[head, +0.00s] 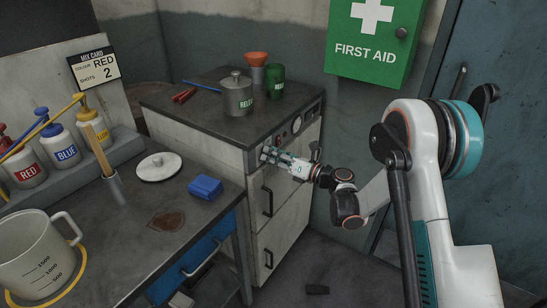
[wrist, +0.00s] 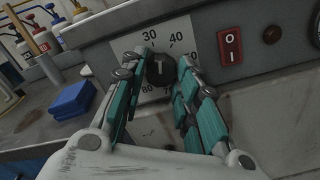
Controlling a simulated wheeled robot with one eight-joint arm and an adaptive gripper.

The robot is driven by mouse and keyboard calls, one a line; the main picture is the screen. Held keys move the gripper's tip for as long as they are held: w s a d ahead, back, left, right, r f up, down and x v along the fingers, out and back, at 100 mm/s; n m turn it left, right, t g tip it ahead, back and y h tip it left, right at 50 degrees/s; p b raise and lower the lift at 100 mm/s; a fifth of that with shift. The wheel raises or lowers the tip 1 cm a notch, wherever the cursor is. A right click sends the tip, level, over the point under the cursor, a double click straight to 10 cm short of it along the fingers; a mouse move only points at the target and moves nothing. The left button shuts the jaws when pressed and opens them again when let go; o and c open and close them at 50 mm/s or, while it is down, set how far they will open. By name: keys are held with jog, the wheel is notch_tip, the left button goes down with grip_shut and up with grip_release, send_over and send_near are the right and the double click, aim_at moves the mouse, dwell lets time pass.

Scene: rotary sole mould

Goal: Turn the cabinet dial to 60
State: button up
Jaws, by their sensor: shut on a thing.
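The cabinet dial (wrist: 160,69) is a dark round knob on a pale plate (wrist: 127,45) on the cabinet's front panel.
A red switch (wrist: 230,44) is right of the dial. Drawers with handles (head: 267,201) are below. A workbench (head: 128,230) is at left.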

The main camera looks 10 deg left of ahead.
jog(key=shift+r+m+b, duration=0.15)
jog(key=shift+m+b, duration=0.65)
jog(key=shift+m, duration=11)
jog(key=o, duration=1.1)
jog(key=shift+c, duration=0.2)
jog(key=shift+d, duration=0.1)
jog(key=v, duration=1.2)
